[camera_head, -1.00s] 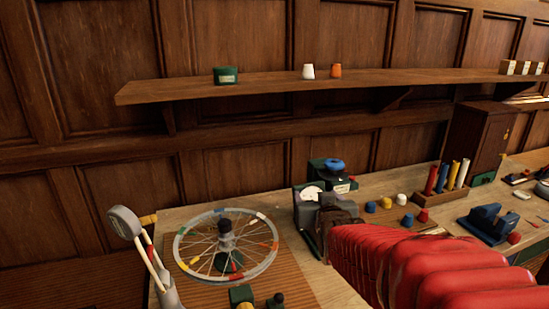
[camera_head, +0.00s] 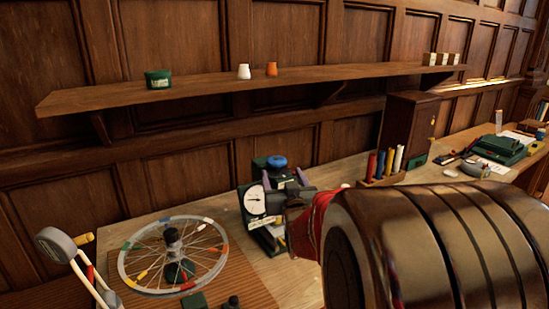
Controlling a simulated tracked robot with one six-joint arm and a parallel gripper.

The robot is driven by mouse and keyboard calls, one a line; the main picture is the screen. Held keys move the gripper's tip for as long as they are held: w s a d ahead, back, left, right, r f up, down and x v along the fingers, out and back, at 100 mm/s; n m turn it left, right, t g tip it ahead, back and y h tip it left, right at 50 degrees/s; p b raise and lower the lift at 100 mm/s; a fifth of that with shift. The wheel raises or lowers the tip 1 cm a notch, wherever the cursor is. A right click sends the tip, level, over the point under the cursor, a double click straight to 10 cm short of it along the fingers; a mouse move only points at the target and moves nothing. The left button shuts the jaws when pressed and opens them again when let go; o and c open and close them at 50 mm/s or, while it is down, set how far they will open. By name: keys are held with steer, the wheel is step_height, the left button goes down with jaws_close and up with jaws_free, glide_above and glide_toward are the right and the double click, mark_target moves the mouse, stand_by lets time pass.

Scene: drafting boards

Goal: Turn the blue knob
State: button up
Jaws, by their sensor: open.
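The blue knob (camera_head: 277,161) sits on top of a dark green box (camera_head: 258,163) near the back of the bench, in the head view. A white round dial (camera_head: 254,200) faces me just below and left of the knob. My gripper (camera_head: 285,179) is open, its fingers pointing up and back towards the knob from the front right. The fingertips appear just below the knob in the picture; whether they touch the box is unclear. My arm hides the bench to the right of the gripper.
A spoked wheel (camera_head: 173,253) on a stand is at the left front, beside a grey round-headed tool (camera_head: 55,246). Coloured tubes (camera_head: 385,163) stand in a rack at the right. A wooden shelf (camera_head: 200,90) runs along the wall above. A dark cabinet (camera_head: 408,130) stands behind the rack.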

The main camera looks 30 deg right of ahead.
mark_target(279, 156)
steer(key=x, duration=1.3)
steer(key=shift+w, duration=0.2)
steer(key=shift+c, duration=0.4)
steer(key=c, duration=1)
steer(key=shift+s+d+r+m+g+h, duration=0.15)
steer(key=shift+m+g+h, duration=0.4)
steer(key=shift+h, duration=0.3)
steer(key=shift+d+r+m+g+h, duration=0.15)
steer(key=shift+m+g+h, duration=0.2)
steer(key=shift+m+h, duration=0.4)
steer(key=shift+s+d+m+g+h, duration=0.15)
steer(key=shift+d+m+g+h, duration=0.05)
steer(key=shift+m+g+h, duration=0.75)
steer(key=shift+s+f+g+h, duration=0.1)
steer(key=shift+f+g+h, duration=0.05)
steer(key=shift+g+h, duration=0.2)
